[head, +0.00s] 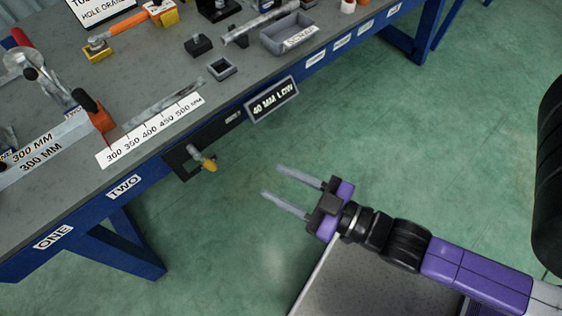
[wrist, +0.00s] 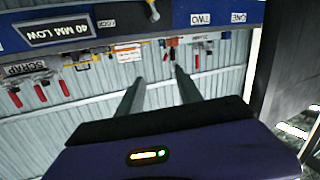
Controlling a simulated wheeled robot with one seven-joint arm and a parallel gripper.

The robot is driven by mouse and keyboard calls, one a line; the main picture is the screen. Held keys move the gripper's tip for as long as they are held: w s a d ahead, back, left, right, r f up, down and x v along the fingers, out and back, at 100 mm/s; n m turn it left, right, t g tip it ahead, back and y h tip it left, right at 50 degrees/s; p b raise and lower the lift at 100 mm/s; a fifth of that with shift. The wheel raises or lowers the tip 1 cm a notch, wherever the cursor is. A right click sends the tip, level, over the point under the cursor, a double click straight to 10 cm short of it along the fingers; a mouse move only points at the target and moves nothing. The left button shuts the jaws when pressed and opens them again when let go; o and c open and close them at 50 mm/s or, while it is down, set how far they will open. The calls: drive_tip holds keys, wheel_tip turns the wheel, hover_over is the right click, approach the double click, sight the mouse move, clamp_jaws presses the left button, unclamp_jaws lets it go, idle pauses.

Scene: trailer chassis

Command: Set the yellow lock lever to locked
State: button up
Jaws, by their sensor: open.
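The yellow lock lever (head: 208,162) sticks out from a black bracket (head: 182,162) on the front edge of the workbench, below the ruler strip. It has a grey shaft and a yellow end that points out and down. In the wrist view, where the lettering is upside down, the lever (wrist: 153,10) shows at the top edge, partly cut off. My gripper (head: 272,181) is open and empty, to the right of the lever in the head view and apart from it. Its two fingers (wrist: 158,76) point toward the bench side.
The blue-framed workbench (head: 225,115) carries a ruler strip (head: 150,130), an orange block with a black handle (head: 97,115), a grey bin (head: 289,33) and a "40 MM LOW" sign (head: 272,99). Green floor (head: 400,130) is clear. A dark round object (head: 550,180) stands at right.

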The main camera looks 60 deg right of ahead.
drive_tip(key=shift+f, duration=0.1)
clamp_jaws()
drive_tip(key=w+a+f+n+y+b, duration=0.2)
drive_tip(key=w+a+y+b, duration=0.1)
drive_tip(key=w+a, duration=0.25)
drive_tip(key=w+a+f+n+g+h+b, duration=0.1)
drive_tip(key=w+a+f+n+g+b, duration=0.15)
drive_tip(key=a+f, duration=0.5)
drive_tip(key=w+a+f+n+g+b, duration=0.1)
drive_tip(key=w+a+f+n, duration=0.25)
drive_tip(key=f, duration=0.65)
drive_tip(key=w+a+f+n+g+h+b, duration=0.1)
drive_tip(key=w+a+f+n+b, duration=0.1)
drive_tip(key=a+f+n, duration=0.5)
drive_tip(key=d+r+m+t+h, duration=0.3)
drive_tip(key=d+r+h, duration=0.2)
drive_tip(key=d+h, duration=0.6)
drive_tip(key=w+d+r+h, duration=0.1)
drive_tip(key=w+d, duration=0.7)
drive_tip(key=w, duration=0.1)
drive_tip(key=shift+d+r+p, duration=0.2)
drive_tip(key=shift+d+p, duration=0.15)
drive_tip(key=shift+d, duration=0.05)
